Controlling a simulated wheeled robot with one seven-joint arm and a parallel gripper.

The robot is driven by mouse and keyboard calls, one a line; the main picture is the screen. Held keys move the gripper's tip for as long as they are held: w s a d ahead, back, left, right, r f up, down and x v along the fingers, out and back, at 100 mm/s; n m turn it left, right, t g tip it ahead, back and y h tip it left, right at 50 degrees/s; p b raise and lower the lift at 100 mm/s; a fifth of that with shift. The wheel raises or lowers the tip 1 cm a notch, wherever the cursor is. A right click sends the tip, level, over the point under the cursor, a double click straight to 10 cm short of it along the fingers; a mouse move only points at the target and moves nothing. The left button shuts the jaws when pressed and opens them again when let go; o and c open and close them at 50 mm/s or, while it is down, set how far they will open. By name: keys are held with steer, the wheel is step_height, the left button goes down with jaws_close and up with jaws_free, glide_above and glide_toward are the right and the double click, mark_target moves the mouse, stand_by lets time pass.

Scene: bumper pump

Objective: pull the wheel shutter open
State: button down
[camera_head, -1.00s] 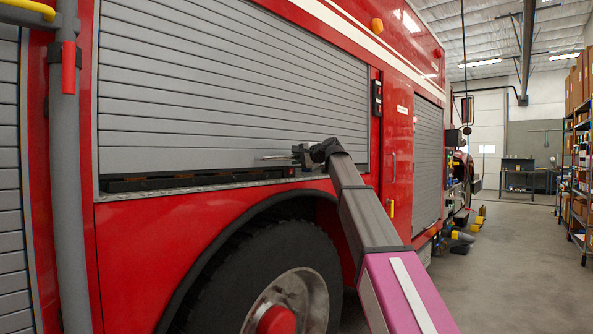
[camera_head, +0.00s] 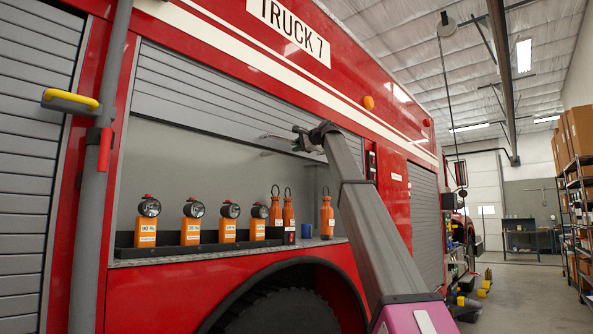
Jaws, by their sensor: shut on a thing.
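The wheel shutter (camera_head: 215,95) is a grey slatted roller door above the truck's wheel arch. It is raised partway, and its lower edge slopes across the picture at the height of my gripper. My gripper (camera_head: 293,139) is at the lower edge of the shutter, toward its right end, and is shut on the shutter's edge or handle bar; the exact grip is small and partly hidden by my wrist. My arm reaches up to it from the lower right. The open compartment (camera_head: 175,170) shows below the shutter.
Several orange lamps (camera_head: 191,225) stand in a black tray on the compartment floor. Orange bottles (camera_head: 327,217) and a blue cup (camera_head: 306,231) stand at its right. A grey vertical pipe (camera_head: 97,190) is at the left.

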step_height(320, 180, up, 14)
steer(key=shift+r, duration=0.1)
stand_by(0.4)
steer(key=c, duration=1.1)
jaws_free()
steer(key=shift+o, duration=0.2)
glide_toward(291, 119)
steer(key=shift+s+d+r, duration=0.1)
steer(key=shift+s+d, duration=0.25)
steer(key=shift+d, duration=0.05)
